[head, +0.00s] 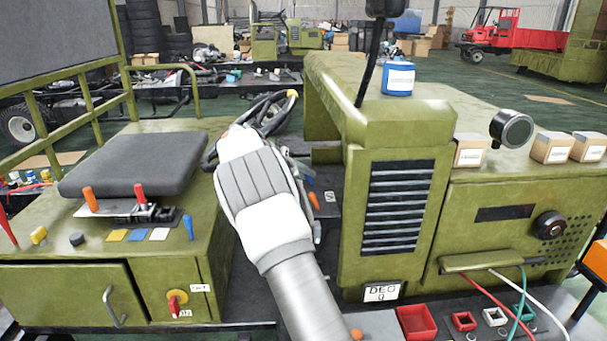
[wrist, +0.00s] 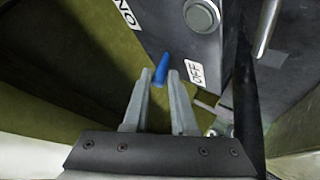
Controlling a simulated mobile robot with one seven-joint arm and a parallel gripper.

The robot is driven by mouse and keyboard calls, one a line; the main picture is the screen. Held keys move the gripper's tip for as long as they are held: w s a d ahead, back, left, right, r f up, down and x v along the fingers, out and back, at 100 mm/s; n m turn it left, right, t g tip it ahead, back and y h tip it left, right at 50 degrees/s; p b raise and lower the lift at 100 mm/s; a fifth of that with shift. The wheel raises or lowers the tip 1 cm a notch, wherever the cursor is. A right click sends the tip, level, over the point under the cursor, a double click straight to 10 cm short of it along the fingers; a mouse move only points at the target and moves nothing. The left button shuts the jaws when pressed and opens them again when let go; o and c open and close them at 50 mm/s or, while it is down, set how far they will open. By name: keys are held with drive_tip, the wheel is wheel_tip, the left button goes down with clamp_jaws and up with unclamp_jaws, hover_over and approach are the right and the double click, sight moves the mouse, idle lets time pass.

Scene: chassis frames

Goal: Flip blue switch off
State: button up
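The blue switch (wrist: 161,66) is a small lever on a dark panel (wrist: 175,40) in the wrist view, with its tip pointing up the picture. An "OFF" label (wrist: 195,71) is right of it and an "ON" label (wrist: 126,13), upside down, is at the upper left. My gripper (wrist: 159,77) is open, its two grey fingers apart. The switch shows at the gap between the fingertips; I cannot tell whether they touch it. In the head view my white arm covers the gripper, and the blue switch cannot be made out.
A round metal button (wrist: 202,15) and a silver rod (wrist: 268,25) are close above and right. A steering wheel (head: 270,112) and a green hood (head: 405,115) surround my arm. A side console (head: 100,235) with several levers, under a black seat (head: 135,163), is at left.

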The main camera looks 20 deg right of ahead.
drive_tip(key=o, duration=0.4)
drive_tip(key=shift+r, duration=0.1)
